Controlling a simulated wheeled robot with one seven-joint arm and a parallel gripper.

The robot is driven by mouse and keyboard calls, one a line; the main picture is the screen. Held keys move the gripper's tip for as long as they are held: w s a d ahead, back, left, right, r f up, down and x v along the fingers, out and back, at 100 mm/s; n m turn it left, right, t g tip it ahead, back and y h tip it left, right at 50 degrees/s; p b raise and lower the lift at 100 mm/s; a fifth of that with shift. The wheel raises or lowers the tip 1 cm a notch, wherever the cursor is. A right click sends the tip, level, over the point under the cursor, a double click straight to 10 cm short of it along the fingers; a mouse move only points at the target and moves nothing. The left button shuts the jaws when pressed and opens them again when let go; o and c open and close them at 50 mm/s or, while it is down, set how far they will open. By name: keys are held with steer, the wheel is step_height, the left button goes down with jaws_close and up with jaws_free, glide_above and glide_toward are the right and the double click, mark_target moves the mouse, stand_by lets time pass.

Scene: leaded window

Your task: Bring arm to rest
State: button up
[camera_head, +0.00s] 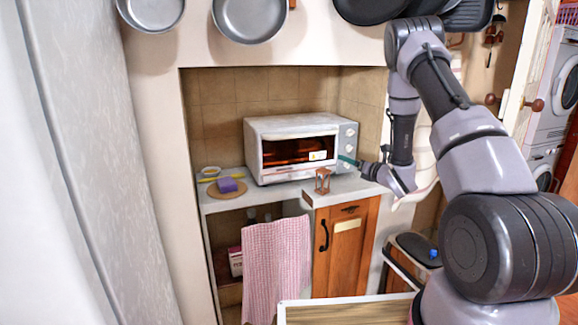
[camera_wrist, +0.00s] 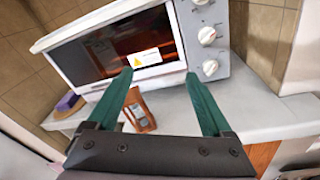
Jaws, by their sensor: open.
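My gripper (camera_head: 350,162) is at the right front of the white toaster oven (camera_head: 262,135), at the end of my bent arm. In the wrist view its two green fingers (camera_wrist: 160,82) are spread apart with nothing held between them. A small wooden hourglass (camera_head: 322,181) stands on the counter in front of the oven. In the wrist view the hourglass (camera_wrist: 138,111) appears beside the left finger, which partly overlaps it. The oven (camera_wrist: 110,50) is beyond the fingertips, its door shut and its inside glowing orange. I cannot tell whether a finger touches anything.
A purple block (camera_head: 227,185) lies on a round board at the counter's left, near a small bowl (camera_head: 211,171). A pink checked cloth (camera_head: 277,268) hangs below the counter (camera_head: 268,196). Pans (camera_head: 250,18) hang above. A wooden-topped surface (camera_head: 345,313) is at the front.

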steer(key=d+r+m+h, duration=0.4)
steer(key=r+m+h, duration=0.1)
steer(key=r+m, duration=0.6)
steer(key=s+d+r+m+g+h, duration=0.2)
steer(key=s+r+m+h, duration=0.1)
steer(key=s+r+m, duration=0.7)
steer(key=s+a+r+m+g+y, duration=0.1)
steer(key=s+a+r+m+g, duration=0.1)
steer(key=s+m, duration=0.4)
steer(key=s+a+r+m+g+y, duration=0.1)
steer(key=s+a+m, duration=0.3)
steer(key=s, duration=1)
steer(key=s+a+r+m+g+y, duration=0.1)
steer(key=s+a+r+m+g, duration=0.2)
steer(key=s+m, duration=0.6)
steer(key=shift+s+r+g, duration=0.4)
steer(key=shift+s+r, duration=0.05)
steer(key=shift+s, duration=0.65)
